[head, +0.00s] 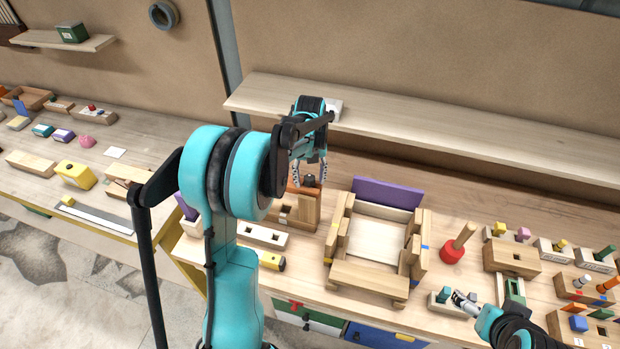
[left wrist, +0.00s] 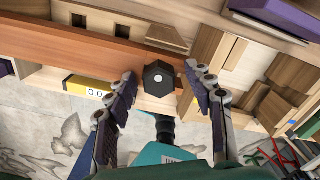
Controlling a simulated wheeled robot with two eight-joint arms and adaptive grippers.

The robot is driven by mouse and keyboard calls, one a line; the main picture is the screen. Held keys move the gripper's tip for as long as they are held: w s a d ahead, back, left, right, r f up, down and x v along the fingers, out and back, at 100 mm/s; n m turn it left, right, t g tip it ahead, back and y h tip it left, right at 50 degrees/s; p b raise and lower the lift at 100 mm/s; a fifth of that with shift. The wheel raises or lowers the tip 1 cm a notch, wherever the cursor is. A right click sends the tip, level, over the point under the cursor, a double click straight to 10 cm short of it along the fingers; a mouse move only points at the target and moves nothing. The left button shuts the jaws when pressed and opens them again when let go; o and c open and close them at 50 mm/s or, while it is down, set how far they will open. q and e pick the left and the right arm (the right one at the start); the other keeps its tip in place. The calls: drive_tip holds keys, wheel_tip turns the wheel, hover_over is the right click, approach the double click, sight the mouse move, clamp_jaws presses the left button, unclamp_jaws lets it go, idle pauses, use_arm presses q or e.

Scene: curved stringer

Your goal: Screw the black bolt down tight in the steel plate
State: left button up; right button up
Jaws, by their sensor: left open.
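The black bolt (left wrist: 158,77) shows its dark hexagonal head with a pale centre dot in the left wrist view. In the head view the bolt (head: 310,181) stands at the top of a brown wooden fixture. My left gripper (head: 309,171) is open above it. In the left wrist view the left fingers (left wrist: 161,76) are spread on either side of the bolt head, with gaps showing; I cannot tell any contact. No steel plate can be made out; the bolt's shank is hidden. My right gripper (head: 463,301) is low at the right, its jaw opening unclear.
The wooden fixture (head: 304,208) stands beside a pale wooden frame with a purple back panel (head: 388,192). A red-based peg (head: 452,252) and several small blocks crowd the right. A long shelf (head: 420,125) runs behind my left gripper.

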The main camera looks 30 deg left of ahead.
use_arm(q)
drive_tip(key=n, duration=0.5)
drive_tip(key=shift+b, duration=0.3)
drive_tip(key=n, duration=0.3)
drive_tip(key=shift+n, duration=0.4)
drive_tip(key=shift+r, duration=0.25)
drive_tip(key=shift+c, duration=0.3)
drive_tip(key=c, duration=1.1)
drive_tip(key=shift+o, duration=0.4)
drive_tip(key=m, duration=0.4)
drive_tip(key=shift+f+m+b, duration=0.15)
drive_tip(key=shift+m+b, duration=0.15)
drive_tip(key=shift+b, duration=0.05)
drive_tip(key=m, duration=0.3)
drive_tip(key=shift+m, duration=0.3)
drive_tip(key=shift+c, duration=0.2)
